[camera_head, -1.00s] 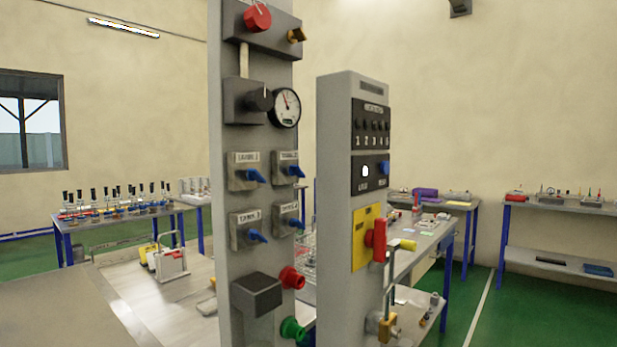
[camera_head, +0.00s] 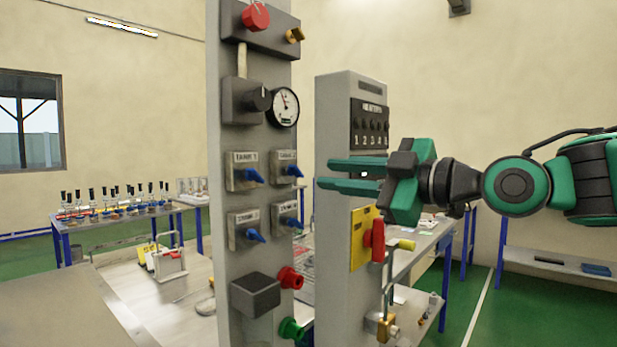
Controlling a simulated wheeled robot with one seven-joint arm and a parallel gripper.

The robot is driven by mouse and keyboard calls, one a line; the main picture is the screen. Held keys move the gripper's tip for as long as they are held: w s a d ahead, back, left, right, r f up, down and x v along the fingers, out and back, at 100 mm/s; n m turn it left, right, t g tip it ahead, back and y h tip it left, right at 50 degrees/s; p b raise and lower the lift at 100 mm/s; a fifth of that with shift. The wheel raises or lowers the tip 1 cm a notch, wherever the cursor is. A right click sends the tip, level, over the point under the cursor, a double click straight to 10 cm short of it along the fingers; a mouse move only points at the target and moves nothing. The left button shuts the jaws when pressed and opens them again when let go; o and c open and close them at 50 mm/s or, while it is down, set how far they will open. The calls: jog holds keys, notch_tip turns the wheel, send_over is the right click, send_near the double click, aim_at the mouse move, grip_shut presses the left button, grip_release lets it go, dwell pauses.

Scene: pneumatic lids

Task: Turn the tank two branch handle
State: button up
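A grey panel post (camera_head: 262,60) carries several boxed branch valves with blue handles. The upper left valve (camera_head: 243,171) has a label that seems to read TANK 1. The upper right valve (camera_head: 285,168) has a blue handle (camera_head: 294,171); its label is too blurred to read surely, so I cannot tell whether it is tank two. Two lower valves have blue handles too, at left (camera_head: 254,236) and right (camera_head: 293,222). My gripper (camera_head: 324,174) is open and empty, its green fingers pointing left, in front of the second post and to the right of the upper right handle, apart from it.
The second grey post (camera_head: 337,260) has a yellow plate with a red handle (camera_head: 377,240) and a brass-coloured fitting (camera_head: 380,325) below my gripper. Above the valves are a gauge (camera_head: 284,107) and a red knob (camera_head: 256,16). Red (camera_head: 290,278) and green (camera_head: 291,329) couplings protrude below.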

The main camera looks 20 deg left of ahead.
aim_at(295, 171)
jog(key=x, duration=0.7)
jog(key=shift+w+a, duration=0.15)
jog(key=shift+a, duration=0.15)
grip_shut()
